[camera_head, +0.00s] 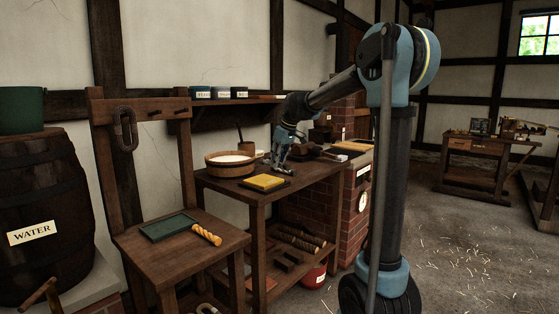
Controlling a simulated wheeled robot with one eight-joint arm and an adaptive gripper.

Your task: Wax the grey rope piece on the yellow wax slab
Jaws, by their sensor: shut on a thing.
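The yellow wax slab (264,181) lies on a dark base near the front edge of the dark wooden table. My gripper (280,164) points down just behind the slab, slightly to its right and close to the table top. It is shut on a small greyish thing (284,171), which looks like the grey rope piece. The fingers hide part of it, and I cannot tell whether it touches the table. It appears apart from the slab.
A wooden bowl with white contents (230,164) stands left of my gripper. The brick stove (352,190) adjoins the table. Open floor lies at the right.

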